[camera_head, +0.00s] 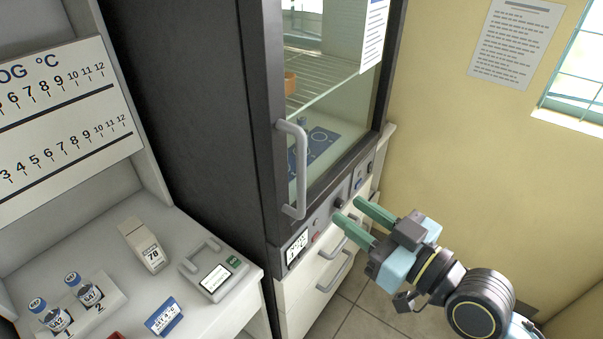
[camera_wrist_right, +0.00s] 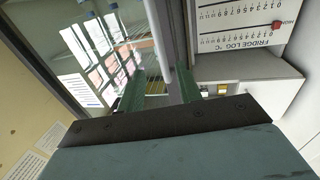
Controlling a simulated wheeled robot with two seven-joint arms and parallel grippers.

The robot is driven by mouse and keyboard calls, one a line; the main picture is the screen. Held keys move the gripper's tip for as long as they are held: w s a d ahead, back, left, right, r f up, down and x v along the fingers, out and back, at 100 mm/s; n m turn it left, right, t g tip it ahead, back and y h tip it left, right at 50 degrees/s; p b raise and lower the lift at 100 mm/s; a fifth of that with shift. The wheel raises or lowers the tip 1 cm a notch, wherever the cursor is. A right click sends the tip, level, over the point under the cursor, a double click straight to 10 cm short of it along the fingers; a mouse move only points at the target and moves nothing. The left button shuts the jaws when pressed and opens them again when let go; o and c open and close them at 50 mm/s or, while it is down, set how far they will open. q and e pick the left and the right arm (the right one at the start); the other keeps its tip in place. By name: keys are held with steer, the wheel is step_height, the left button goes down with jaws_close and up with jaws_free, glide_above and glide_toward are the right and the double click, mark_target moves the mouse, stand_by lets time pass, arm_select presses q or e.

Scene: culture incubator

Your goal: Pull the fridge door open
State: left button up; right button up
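The fridge door (camera_head: 327,165) is a dark-framed glass door and looks shut. Its pale grey vertical handle (camera_head: 300,170) is at the left edge of the glass. My right gripper (camera_head: 349,208) is to the right of the handle's lower end, its two green fingers apart with nothing between them and pointing toward the fridge. In the right wrist view the gripper (camera_wrist_right: 160,84) has its fingers spread, and a pale upright bar, which looks like the handle (camera_wrist_right: 159,40), shows beyond and between the tips. The gap to it is hard to judge. My left gripper is out of view.
A white bench (camera_head: 190,296) left of the fridge holds vials (camera_head: 52,315), a small white box (camera_head: 142,245) and a grey device (camera_head: 214,270). White drawers with handles (camera_head: 334,272) lie below the fridge. A yellow wall (camera_head: 480,130) is at the right.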

mark_target(304, 179)
steer(key=p+x, duration=0.2)
steer(key=x, duration=1.1)
jaws_close()
